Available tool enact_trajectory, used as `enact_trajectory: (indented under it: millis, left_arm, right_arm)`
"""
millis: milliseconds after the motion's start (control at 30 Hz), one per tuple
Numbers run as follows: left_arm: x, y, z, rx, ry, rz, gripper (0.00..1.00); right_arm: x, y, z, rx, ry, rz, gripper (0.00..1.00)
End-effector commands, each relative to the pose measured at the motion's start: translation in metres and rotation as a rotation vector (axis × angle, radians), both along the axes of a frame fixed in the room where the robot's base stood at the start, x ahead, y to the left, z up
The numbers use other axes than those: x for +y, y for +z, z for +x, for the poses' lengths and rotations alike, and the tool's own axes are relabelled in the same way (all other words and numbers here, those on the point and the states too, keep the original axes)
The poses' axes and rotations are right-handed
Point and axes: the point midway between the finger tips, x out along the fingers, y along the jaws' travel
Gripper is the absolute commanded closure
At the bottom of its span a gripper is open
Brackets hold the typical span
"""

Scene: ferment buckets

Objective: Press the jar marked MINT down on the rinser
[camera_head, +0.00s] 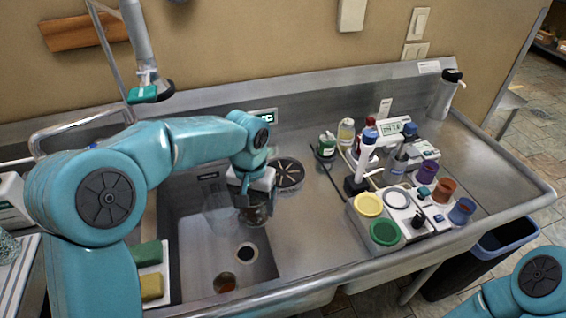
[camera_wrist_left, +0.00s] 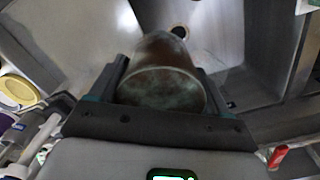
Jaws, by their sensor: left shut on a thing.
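My left gripper (camera_head: 250,200) is over the sink basin and points down. It is shut on a dark, glassy jar (camera_head: 257,214). In the left wrist view the jar (camera_wrist_left: 162,88) sits between the two fingers, its round end towards the camera; no MINT marking can be read. The rinser (camera_head: 289,172), a round dark plate with a star-shaped grille, is set in the steel counter just right of and behind the gripper. The jar is apart from it. My right gripper is not in view; only part of that arm shows at the lower right.
The basin has a drain (camera_head: 247,252) and an amber round thing (camera_head: 224,282). Green and yellow sponges (camera_head: 148,254) lie at its left. Bottles, a device (camera_head: 389,128) and coloured cups (camera_head: 445,190) crowd the counter on the right. A faucet (camera_head: 150,80) hangs behind the left arm.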

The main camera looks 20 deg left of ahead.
Motion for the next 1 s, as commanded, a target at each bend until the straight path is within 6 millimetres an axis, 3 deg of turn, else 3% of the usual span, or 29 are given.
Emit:
enact_trajectory:
  millis: [267,1000]
  left_arm:
    - [0.0,0.004,0.0,-0.001,0.0,0.0,0.59]
    - [0.0,0.069,0.0,-0.001,0.0,0.0,0.59]
  right_arm:
    - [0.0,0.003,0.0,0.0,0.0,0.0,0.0]
    - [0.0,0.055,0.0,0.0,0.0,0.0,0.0]
